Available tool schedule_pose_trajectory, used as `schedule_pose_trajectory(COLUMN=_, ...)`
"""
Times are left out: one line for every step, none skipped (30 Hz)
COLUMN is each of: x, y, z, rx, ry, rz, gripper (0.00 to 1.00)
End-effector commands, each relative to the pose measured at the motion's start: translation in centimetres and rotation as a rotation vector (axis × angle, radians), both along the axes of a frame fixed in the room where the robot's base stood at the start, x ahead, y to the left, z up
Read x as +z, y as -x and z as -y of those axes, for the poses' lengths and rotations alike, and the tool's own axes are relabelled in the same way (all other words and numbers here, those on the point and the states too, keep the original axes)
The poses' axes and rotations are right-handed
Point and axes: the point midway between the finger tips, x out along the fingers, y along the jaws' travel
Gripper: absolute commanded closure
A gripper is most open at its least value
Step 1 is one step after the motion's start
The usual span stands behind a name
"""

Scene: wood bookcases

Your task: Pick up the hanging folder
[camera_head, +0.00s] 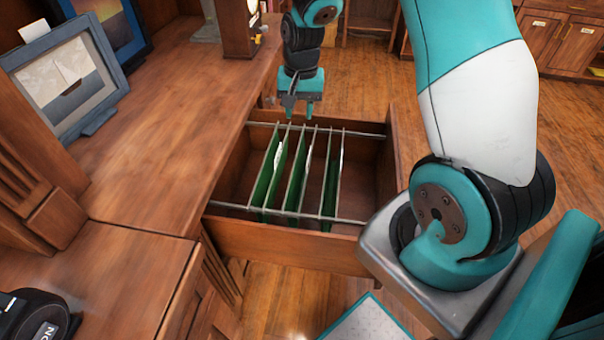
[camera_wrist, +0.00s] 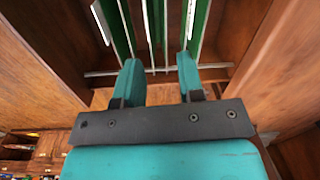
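Several green hanging folders hang in an open wooden drawer. In the head view one is at the left (camera_head: 268,184), one in the middle (camera_head: 295,184) and one at the right (camera_head: 329,190). In the wrist view, green folder panels show at the upper left (camera_wrist: 122,28) and upper right (camera_wrist: 199,28). My gripper (camera_head: 300,113) is above the far end of the drawer, close to the far rail. In the wrist view its two teal fingers (camera_wrist: 158,64) are apart, with nothing gripped between them. I cannot tell its exact height above the folders.
The drawer (camera_head: 285,243) has metal rails along its near and far ends. A wooden desk (camera_head: 165,130) stands to its left, with a framed picture (camera_head: 70,80) on it. Clear wooden floor (camera_head: 375,75) lies beyond the drawer.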

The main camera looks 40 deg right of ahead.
Motion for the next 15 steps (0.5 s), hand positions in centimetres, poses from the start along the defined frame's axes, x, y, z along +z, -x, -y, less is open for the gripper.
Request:
schedule_pose_trajectory(x=-1.0, y=-0.2, z=1.5, rx=-0.054, ry=0.012, rz=-0.015, gripper=0.65)
schedule_pose_trajectory(x=-1.5, y=-0.3, z=2.1, rx=-0.08, ry=0.019, rz=-0.02, gripper=0.65)
schedule_pose_trajectory(x=-2.0, y=-0.3, z=2.8, rx=-0.105, ry=0.027, rz=-0.025, gripper=0.65)
schedule_pose_trajectory(x=-2.3, y=-0.3, z=3.1, rx=-0.117, ry=0.031, rz=-0.027, gripper=0.65)
schedule_pose_trajectory(x=-2.7, y=-0.4, z=3.3, rx=-0.127, ry=0.033, rz=-0.027, gripper=0.65)
schedule_pose_trajectory(x=-3.1, y=-0.4, z=3.5, rx=-0.135, ry=0.035, rz=-0.029, gripper=0.65)
schedule_pose_trajectory(x=-3.5, y=-0.4, z=3.6, rx=-0.138, ry=0.036, rz=-0.03, gripper=0.65)
schedule_pose_trajectory(x=-4.0, y=-0.4, z=3.6, rx=-0.139, ry=0.036, rz=-0.031, gripper=0.65)
schedule_pose_trajectory(x=-4.7, y=-0.3, z=3.6, rx=-0.138, ry=0.036, rz=-0.033, gripper=0.65)
schedule_pose_trajectory(x=-5.3, y=-0.3, z=3.5, rx=-0.137, ry=0.036, rz=-0.033, gripper=0.65)
schedule_pose_trajectory(x=-6.0, y=-0.3, z=3.5, rx=-0.137, ry=0.035, rz=-0.034, gripper=0.65)
schedule_pose_trajectory(x=-7.0, y=-0.3, z=3.5, rx=-0.136, ry=0.035, rz=-0.034, gripper=0.65)
schedule_pose_trajectory(x=-7.7, y=-0.3, z=3.5, rx=-0.136, ry=0.035, rz=-0.034, gripper=0.65)
schedule_pose_trajectory(x=-8.4, y=-0.3, z=3.5, rx=-0.135, ry=0.035, rz=-0.034, gripper=0.65)
schedule_pose_trajectory(x=-9.3, y=-0.3, z=3.5, rx=-0.135, ry=0.035, rz=-0.034, gripper=0.65)
